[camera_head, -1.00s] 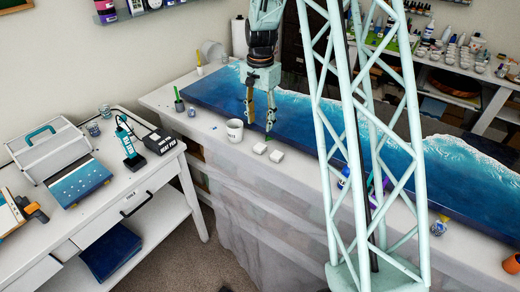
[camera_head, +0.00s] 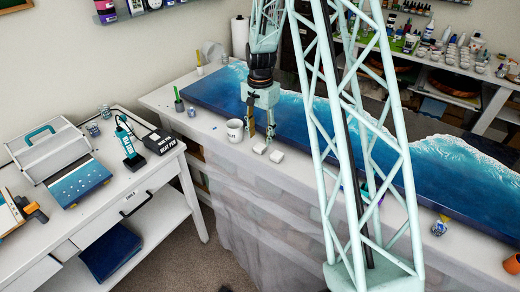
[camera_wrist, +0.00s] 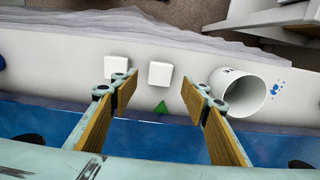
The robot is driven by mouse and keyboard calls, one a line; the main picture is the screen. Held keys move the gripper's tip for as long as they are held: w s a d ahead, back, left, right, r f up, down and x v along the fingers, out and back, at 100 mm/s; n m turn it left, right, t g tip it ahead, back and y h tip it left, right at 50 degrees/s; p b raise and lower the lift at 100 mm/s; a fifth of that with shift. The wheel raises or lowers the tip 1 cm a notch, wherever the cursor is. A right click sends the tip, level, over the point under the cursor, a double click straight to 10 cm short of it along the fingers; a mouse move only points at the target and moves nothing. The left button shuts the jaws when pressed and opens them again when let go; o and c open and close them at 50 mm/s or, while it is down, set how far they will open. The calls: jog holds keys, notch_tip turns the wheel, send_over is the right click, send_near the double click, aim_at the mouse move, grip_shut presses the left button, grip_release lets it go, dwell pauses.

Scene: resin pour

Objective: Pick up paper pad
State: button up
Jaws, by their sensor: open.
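Two small white blocks lie side by side on the table's pale near edge; I cannot tell for sure that either is the paper pad. In the head view the left block (camera_head: 260,148) and the right block (camera_head: 277,156) sit just below my gripper (camera_head: 260,132). In the wrist view one block (camera_wrist: 160,74) shows between my gripper's open fingertips (camera_wrist: 160,93), and the other block (camera_wrist: 116,65) is by the left fingertip. My gripper is open, empty and above the table, with tan finger pads.
A white mug (camera_head: 235,130) stands close beside my gripper; it also shows beside a fingertip in the wrist view (camera_wrist: 237,92). The blue resin panel (camera_head: 212,93) fills the table behind. A side table (camera_head: 95,215) with tools stands left.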

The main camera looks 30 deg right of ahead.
aim_at(260, 146)
jog(key=shift+f, duration=0.1)
jog(key=shift+f, duration=2.5)
jog(key=c, duration=0.7)
